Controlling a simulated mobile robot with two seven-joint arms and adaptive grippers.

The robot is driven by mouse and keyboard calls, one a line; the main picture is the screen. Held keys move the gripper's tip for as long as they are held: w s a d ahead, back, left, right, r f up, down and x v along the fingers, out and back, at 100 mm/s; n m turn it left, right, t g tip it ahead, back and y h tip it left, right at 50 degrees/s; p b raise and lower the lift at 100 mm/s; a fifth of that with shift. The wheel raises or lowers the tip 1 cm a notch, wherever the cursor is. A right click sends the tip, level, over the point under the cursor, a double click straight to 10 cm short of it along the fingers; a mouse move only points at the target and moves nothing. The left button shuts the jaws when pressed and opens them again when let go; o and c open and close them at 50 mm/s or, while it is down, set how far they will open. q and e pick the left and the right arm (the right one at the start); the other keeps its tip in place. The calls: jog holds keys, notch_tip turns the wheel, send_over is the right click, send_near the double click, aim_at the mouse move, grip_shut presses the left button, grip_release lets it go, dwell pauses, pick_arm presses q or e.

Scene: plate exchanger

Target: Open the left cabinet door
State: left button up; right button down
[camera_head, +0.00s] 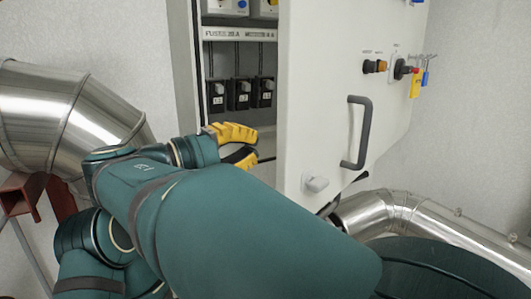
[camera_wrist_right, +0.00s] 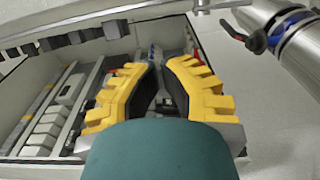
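A grey-white cabinet stands in the middle of the head view. Its left part is an open bay (camera_head: 228,62) with shelves and black switches. A white door panel (camera_head: 318,80) with a dark bar handle (camera_head: 359,132) stands to the right of the bay. I cannot tell for sure whether this panel is the left door. My right gripper (camera_head: 252,146) has yellow fingers and is at the lower part of the bay, left of the panel and apart from the handle. In the right wrist view its fingers (camera_wrist_right: 160,78) are spread with nothing between them. My left gripper is not in view.
Rotary switches (camera_head: 375,66) and hanging red, yellow and blue tags (camera_head: 418,80) are on the panel's upper right. A small latch (camera_head: 315,184) is near its bottom. Shiny pipes lie at left (camera_head: 60,115) and lower right (camera_head: 400,212). A red-brown bracket (camera_head: 20,195) is at far left.

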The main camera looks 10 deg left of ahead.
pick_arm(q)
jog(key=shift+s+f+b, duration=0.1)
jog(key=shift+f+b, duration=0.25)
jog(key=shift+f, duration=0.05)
pick_arm(e)
jog(key=shift+s+d, duration=0.25)
jog(key=shift+d, duration=0.4)
jog(key=shift+s+d, duration=0.3)
jog(key=shift+d, duration=0.4)
jog(key=shift+s+d, duration=0.25)
jog(key=shift+d, duration=0.4)
jog(key=shift+s, duration=0.1)
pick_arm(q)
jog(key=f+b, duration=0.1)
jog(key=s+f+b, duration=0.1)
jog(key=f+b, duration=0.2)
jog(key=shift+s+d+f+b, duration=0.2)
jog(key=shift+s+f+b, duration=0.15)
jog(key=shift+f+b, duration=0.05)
pick_arm(e)
jog(key=s+d+n+t+y, duration=0.3)
jog(key=s+d, duration=0.2)
jog(key=d, duration=0.3)
jog(key=shift+s+d+y, duration=0.3)
jog(key=shift+y, duration=0.1)
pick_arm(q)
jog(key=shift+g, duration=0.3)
pick_arm(e)
jog(key=shift+r, duration=0.1)
